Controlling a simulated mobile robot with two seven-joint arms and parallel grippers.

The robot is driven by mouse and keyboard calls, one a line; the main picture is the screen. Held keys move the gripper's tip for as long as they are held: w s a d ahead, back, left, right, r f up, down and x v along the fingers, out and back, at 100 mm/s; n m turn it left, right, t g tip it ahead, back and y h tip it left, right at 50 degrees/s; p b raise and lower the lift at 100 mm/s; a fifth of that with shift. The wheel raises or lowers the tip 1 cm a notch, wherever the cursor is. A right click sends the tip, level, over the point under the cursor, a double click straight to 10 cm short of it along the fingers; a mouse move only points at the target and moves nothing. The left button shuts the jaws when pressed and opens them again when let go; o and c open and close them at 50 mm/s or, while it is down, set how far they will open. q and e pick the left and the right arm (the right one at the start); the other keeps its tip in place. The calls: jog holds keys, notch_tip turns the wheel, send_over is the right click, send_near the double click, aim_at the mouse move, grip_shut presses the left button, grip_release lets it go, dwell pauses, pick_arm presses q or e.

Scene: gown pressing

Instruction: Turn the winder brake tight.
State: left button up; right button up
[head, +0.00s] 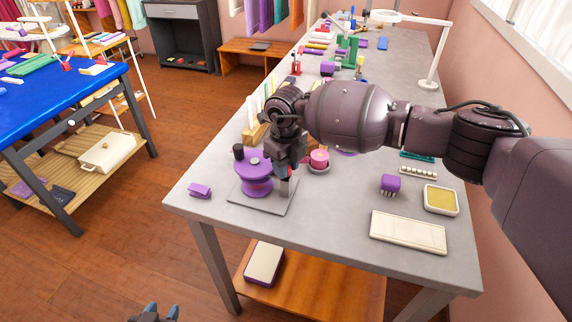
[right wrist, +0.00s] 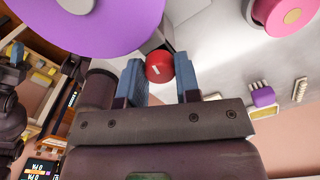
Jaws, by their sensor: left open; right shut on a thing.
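The winder is a purple spool (head: 256,181) on a grey base plate (head: 262,204), near the table's front left corner, with a black handle knob (head: 238,151) at its left. In the right wrist view its purple disc (right wrist: 85,22) fills the upper left. The brake is a red knob (right wrist: 159,67) with a short white mark. My right gripper (right wrist: 161,82) is shut on the red brake knob, with a blue-grey finger on either side. In the head view the right gripper (head: 287,172) comes down beside the spool and mostly hides the knob. My left gripper (head: 160,314) is open and empty, low at the bottom edge.
A pink spool (head: 319,158) on a grey dish stands just right of my right gripper. A purple clip (head: 200,190) lies left of the winder. A purple brush (head: 390,184), a yellow pad (head: 440,199) and a cream tray (head: 408,232) lie to the right.

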jog(key=shift+m, duration=0.7)
jog(key=shift+r, duration=0.1)
jog(key=o, duration=0.9)
